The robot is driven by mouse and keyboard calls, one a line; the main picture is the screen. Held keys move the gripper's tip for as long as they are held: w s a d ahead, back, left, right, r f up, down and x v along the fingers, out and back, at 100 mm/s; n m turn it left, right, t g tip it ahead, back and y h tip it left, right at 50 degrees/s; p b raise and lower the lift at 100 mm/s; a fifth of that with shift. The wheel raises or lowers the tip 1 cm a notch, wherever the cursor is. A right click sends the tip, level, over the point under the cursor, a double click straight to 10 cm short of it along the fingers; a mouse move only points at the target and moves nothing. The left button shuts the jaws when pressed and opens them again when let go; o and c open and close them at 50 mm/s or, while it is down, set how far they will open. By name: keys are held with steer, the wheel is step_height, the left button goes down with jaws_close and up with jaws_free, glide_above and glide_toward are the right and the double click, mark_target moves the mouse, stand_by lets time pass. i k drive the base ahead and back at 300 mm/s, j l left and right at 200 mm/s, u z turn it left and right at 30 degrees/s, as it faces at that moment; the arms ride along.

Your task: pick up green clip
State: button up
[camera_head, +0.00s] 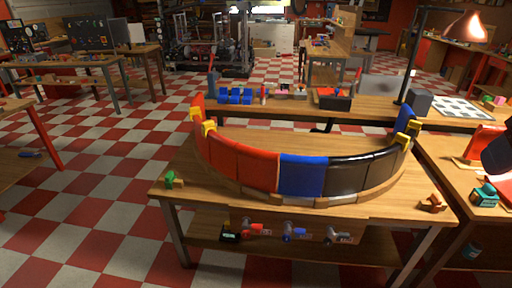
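A small green clip (171,180) lies on the wooden table (240,206), at its left front corner. It is beside the left end of the curved ring segment and apart from it. Bare tabletop surrounds it. My gripper does not show in the head view, so its distance from the clip cannot be seen.
A curved wall of red, blue and black panels (303,175) stands on the table, with yellow clips (209,128) at its ends. A brown clip (433,203) lies at the right front corner. The checkered floor (85,200) at left is clear.

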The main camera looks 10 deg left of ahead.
mark_target(170, 177)
steer(key=i+j+u, duration=0.15)
steer(key=i+j, duration=0.2)
steer(key=j, duration=0.3)
steer(key=i+j+u, duration=0.1)
steer(key=i+j, duration=0.25)
steer(key=j, duration=0.3)
steer(key=i+j+u, duration=0.15)
steer(key=i+j, duration=0.25)
steer(key=j, duration=0.2)
steer(key=i+j+u, duration=0.15)
steer(key=i+j, duration=0.25)
steer(key=j, duration=0.15)
